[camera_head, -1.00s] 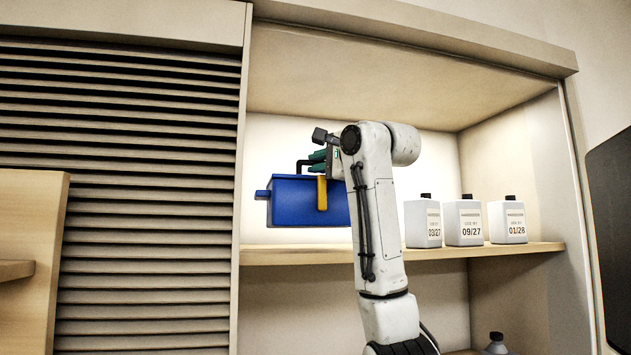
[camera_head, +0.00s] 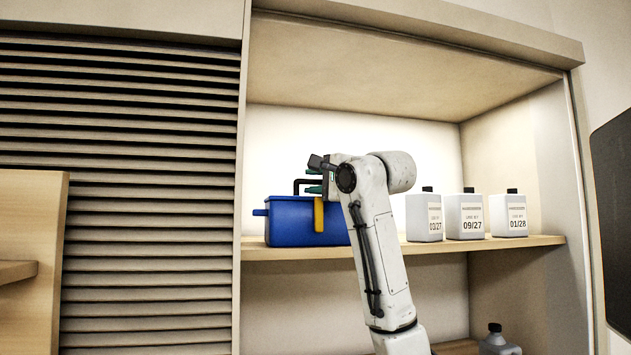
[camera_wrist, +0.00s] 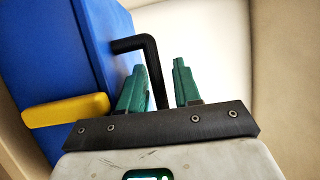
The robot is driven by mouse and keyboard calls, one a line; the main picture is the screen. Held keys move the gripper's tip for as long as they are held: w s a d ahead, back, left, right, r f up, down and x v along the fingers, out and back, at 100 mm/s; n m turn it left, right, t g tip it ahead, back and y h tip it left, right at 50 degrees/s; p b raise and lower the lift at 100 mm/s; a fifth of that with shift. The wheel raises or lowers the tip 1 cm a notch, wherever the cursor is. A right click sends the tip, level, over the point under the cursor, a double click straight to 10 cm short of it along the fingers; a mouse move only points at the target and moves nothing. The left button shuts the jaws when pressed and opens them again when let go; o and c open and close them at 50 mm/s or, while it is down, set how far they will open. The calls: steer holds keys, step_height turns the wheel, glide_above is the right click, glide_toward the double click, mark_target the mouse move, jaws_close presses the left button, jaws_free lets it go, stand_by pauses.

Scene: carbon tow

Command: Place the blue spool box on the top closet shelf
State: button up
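The blue spool box (camera_head: 290,222) stands upright at the left end of the upper closet shelf (camera_head: 400,248), its base appearing to rest on the board. It has a yellow tab on its front and a black handle on top. My gripper (camera_head: 315,182) is at the handle, partly hidden by my wrist. In the wrist view, my gripper's green fingers (camera_wrist: 160,75) stand apart on either side of the black handle (camera_wrist: 152,62), with a gap showing beside the right finger. The blue box (camera_wrist: 62,60) fills the left of that view.
Three white bottles with date labels (camera_head: 465,217) stand on the same shelf to the right of my arm. A grey bottle (camera_head: 497,342) stands on the lower shelf. A slatted shutter (camera_head: 150,190) and the closet's upright edge border the box on the left.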

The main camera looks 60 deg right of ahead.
steer(key=shift+o, duration=0.8)
steer(key=b+v, duration=0.4)
steer(key=v, duration=0.8)
stand_by(0.7)
